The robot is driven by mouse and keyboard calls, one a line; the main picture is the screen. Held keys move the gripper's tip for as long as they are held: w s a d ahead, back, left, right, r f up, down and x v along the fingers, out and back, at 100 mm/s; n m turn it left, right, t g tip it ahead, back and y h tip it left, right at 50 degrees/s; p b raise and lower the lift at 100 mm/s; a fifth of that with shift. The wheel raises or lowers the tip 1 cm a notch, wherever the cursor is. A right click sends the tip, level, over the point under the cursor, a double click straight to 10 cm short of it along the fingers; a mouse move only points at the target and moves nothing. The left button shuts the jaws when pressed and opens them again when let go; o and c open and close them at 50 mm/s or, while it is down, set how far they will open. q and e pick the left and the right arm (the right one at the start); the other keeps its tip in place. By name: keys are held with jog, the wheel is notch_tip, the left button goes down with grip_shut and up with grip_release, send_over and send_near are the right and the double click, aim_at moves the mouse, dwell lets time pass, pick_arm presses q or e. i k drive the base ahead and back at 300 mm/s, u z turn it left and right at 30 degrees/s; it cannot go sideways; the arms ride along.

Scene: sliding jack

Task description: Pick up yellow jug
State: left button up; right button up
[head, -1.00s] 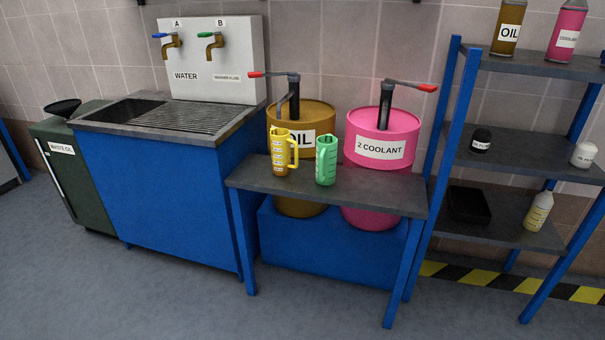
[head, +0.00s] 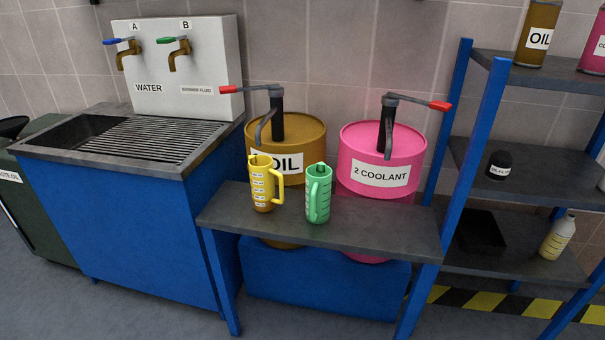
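The yellow jug (head: 262,186) stands upright on the left part of a small grey-topped table (head: 380,229) with blue legs. It has pale measuring labels on its front, and its handle points right. A green jug (head: 318,196) stands just right of it, close but apart, with its handle toward me. Neither of my grippers is in the head view.
Behind the table stand an oil drum (head: 308,133) and a pink coolant drum (head: 407,150), each with a red-handled pump. A blue sink cabinet (head: 140,225) is at left. A blue-framed shelf (head: 464,95) is at right. Floor in front shows clear.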

aim_at(262, 171)
jog(key=u, duration=0.45)
jog(key=i, duration=1.05)
jog(key=u, duration=0.8)
